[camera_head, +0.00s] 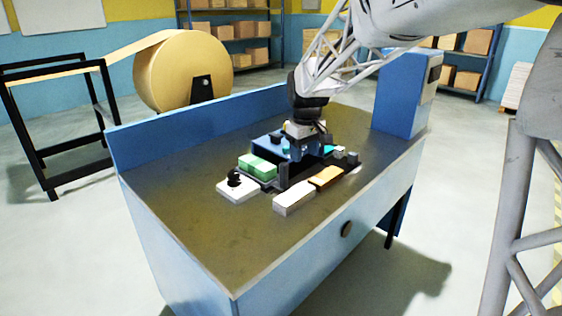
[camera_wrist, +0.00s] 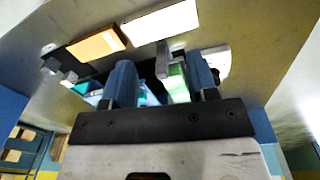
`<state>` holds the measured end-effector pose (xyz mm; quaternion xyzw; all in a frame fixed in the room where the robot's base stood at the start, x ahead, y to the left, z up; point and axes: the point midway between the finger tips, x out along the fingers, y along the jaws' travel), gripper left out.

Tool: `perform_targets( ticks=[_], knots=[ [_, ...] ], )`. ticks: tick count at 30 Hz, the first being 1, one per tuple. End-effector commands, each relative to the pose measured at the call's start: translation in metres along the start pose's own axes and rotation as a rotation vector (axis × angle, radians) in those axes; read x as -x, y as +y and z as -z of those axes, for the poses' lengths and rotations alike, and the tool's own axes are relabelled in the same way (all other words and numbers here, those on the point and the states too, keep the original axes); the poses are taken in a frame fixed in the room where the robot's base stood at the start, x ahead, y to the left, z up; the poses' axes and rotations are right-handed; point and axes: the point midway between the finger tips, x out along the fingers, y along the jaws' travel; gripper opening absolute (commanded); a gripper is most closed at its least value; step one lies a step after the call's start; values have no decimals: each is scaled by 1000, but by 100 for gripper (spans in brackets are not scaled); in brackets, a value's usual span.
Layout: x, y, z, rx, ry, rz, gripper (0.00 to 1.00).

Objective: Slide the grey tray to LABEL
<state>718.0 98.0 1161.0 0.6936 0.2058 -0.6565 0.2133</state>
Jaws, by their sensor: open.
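My gripper (camera_head: 303,150) is low over the middle of the bench. In the wrist view its two blue fingers (camera_wrist: 161,75) stand apart, with a grey upright piece (camera_wrist: 165,62) showing between them, closer to the right finger. I cannot tell whether they touch it. This piece may belong to the grey tray; the tray's outline is mostly hidden by my gripper. A dark base (camera_head: 284,176) lies below. In front of it lie a white plate (camera_head: 294,198) and an orange plate (camera_head: 326,178). No word LABEL is readable on either.
A green block (camera_head: 257,165) and a white pad with a black knob (camera_head: 224,192) are left of my gripper. Small grey blocks (camera_head: 347,157) are to its right. A blue box (camera_head: 403,95) stands at the bench's right end. The bench's left front (camera_head: 190,215) is clear.

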Motion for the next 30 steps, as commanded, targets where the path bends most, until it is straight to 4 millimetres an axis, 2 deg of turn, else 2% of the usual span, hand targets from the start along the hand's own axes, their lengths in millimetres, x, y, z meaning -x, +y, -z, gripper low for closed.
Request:
perform_targets(
  ticks=[1, 9, 15, 21, 30],
  knots=[
    [-6, 2, 13, 16, -6, 4, 53],
    [-36, 13, 74, 110, -30, 19, 53],
    [-54, 17, 106, 161, -40, 27, 53],
    [-61, 19, 119, 182, -44, 30, 53],
    [-62, 19, 119, 184, -44, 30, 53]
  ],
)
